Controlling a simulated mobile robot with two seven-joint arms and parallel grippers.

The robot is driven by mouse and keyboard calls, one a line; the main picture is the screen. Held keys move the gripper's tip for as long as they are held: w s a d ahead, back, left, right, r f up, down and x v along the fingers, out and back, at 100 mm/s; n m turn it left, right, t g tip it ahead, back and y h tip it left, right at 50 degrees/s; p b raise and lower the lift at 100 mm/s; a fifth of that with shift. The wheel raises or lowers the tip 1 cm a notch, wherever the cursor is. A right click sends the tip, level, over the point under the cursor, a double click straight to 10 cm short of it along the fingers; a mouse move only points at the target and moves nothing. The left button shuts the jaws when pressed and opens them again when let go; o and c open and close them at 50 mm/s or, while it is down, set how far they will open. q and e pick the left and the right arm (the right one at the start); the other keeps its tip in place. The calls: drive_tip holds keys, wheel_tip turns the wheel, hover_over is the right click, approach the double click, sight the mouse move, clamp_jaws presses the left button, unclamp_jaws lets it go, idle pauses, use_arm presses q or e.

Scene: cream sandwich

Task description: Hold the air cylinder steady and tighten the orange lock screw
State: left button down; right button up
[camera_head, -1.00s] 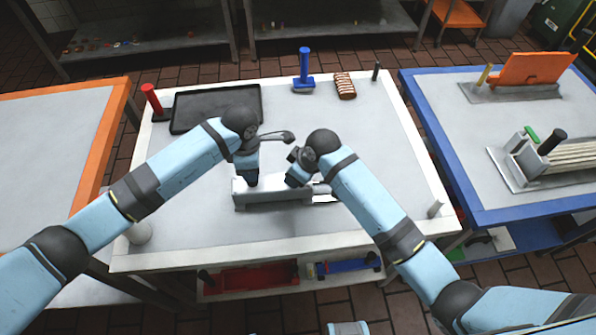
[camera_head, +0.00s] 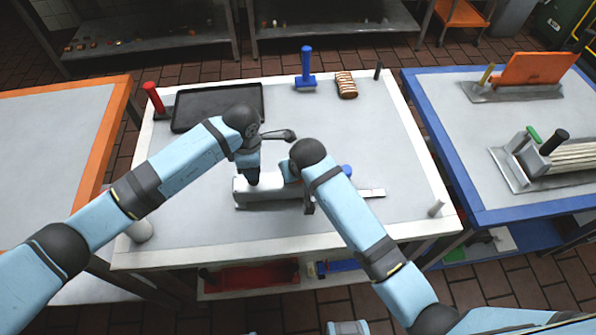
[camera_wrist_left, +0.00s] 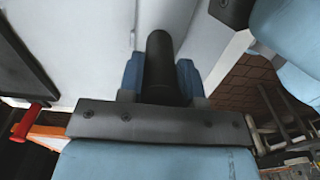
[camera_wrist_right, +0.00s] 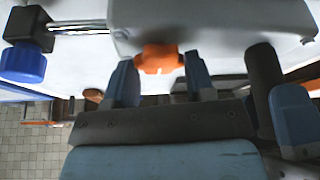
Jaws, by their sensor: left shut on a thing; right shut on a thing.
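The air cylinder, a pale grey block-shaped unit (camera_head: 270,197), lies on the white table. My left gripper (camera_head: 253,177) comes down on its left end. In the left wrist view its blue fingers (camera_wrist_left: 160,75) are shut on an upright black handle (camera_wrist_left: 160,60). The orange lock screw (camera_wrist_right: 158,58) shows in the right wrist view under the edge of the pale body (camera_wrist_right: 165,20). My right gripper (camera_wrist_right: 160,80) has one finger on each side of it and is shut on it. In the head view my right arm hides the screw.
A blue knob (camera_wrist_right: 22,62) sits on a black block beside a metal rod (camera_wrist_right: 75,30). A dark tray (camera_head: 215,108), a red-handled tool (camera_head: 153,97), a blue-handled tool (camera_head: 305,70) and a striped brown item (camera_head: 346,85) stand farther back. The table's front right is mostly clear.

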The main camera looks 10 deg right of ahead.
idle(0.4)
drive_tip(key=o, duration=0.9)
drive_tip(key=v, duration=1.2)
drive_tip(key=shift+s, duration=0.1)
drive_tip(key=shift+f, duration=0.1)
use_arm(q)
drive_tip(key=c, duration=0.6)
unclamp_jaws()
drive_tip(key=shift+c, duration=0.2)
